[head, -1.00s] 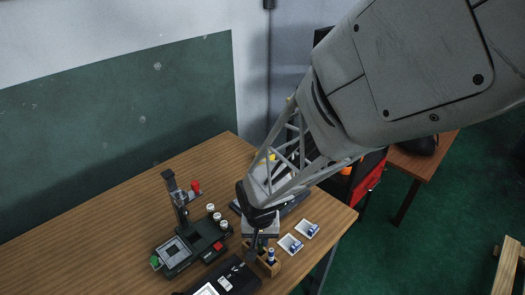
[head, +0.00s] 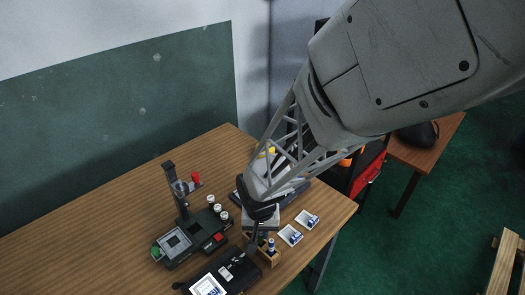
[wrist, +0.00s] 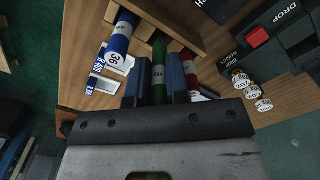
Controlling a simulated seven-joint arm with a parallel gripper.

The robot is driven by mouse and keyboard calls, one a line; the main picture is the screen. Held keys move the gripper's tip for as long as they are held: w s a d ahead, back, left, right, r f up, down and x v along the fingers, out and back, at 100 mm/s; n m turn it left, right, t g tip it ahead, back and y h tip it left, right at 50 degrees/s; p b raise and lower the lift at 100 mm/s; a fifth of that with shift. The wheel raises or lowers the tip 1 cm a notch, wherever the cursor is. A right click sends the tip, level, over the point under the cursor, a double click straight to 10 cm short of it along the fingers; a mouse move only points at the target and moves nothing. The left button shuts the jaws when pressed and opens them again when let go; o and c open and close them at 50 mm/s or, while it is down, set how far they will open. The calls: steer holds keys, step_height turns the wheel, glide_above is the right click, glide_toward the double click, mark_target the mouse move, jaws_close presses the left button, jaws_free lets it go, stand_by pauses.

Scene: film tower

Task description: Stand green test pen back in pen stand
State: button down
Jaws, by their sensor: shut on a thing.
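The green test pen (wrist: 159,62) is between the two blue-grey fingers of my gripper (wrist: 159,82) in the wrist view, and my gripper is shut on it. The wooden pen stand (wrist: 185,30) lies just beyond the fingertips; it also shows in the head view (head: 275,262), under my gripper. A blue pen (wrist: 121,38) marked 36 is in the stand to the left of the green pen. A red pen (wrist: 189,63) is close on the right. I cannot tell how far the green pen's end is inside the stand.
A black tablet-like case (head: 228,272) lies in front. Two small white trays (head: 291,236) lie to the right, near the table edge. The left of the table is clear.

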steer(key=shift+f, duration=0.9)
stand_by(0.3)
steer(key=shift+c, duration=2.3)
jaws_free()
steer(key=shift+r, duration=0.1)
steer(key=shift+r, duration=3.4)
